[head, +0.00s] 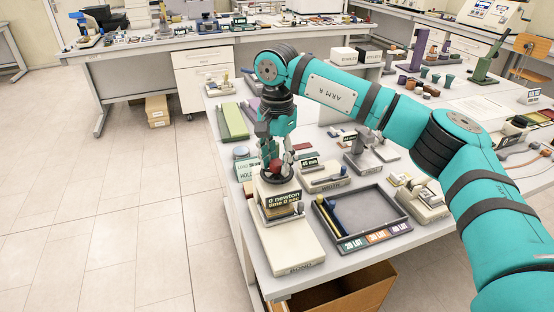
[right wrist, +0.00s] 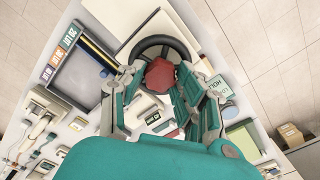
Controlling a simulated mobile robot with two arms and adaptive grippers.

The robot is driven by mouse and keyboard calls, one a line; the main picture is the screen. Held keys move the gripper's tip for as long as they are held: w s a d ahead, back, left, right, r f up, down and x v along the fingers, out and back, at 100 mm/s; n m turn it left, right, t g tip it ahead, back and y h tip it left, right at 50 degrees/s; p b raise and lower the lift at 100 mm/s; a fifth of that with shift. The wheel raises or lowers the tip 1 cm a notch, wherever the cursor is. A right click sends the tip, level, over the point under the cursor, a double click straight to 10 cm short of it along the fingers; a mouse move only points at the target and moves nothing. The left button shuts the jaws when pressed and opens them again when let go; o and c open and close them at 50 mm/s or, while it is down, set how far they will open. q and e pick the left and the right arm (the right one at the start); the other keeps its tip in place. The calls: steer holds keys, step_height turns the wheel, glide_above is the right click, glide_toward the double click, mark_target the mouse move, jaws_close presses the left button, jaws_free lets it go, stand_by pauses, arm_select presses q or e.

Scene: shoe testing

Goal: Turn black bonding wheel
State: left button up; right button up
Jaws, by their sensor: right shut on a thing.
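The black bonding wheel (right wrist: 163,42) is a dark ring on top of the pale bond tester (head: 290,246). It also shows in the head view (head: 289,180), partly behind my gripper. A red many-sided piece (right wrist: 160,74) sits over the wheel's middle and hides part of it. My right gripper (head: 276,160) points down at the wheel. The tester's display (head: 282,202) reads 0 newton and 0 sec. My left gripper is not in view.
A dark tray (head: 372,241) with labelled lots stands right of the tester. A small "hold" sign (head: 245,168) and a green block (head: 231,121) lie left. Several small devices crowd the table behind. An open cardboard box (head: 350,290) is below the table edge. The floor at left is clear.

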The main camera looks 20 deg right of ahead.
steer(key=n, duration=0.4)
steer(key=shift+w+r+n, duration=0.1)
steer(key=shift+r+n, duration=0.1)
steer(key=shift+n, duration=0.1)
steer(key=n, duration=0.9)
steer(key=shift+n, duration=2.3)
steer(key=o, duration=0.9)
steer(key=shift+o, duration=1.2)
steer(key=shift+f, duration=0.1)
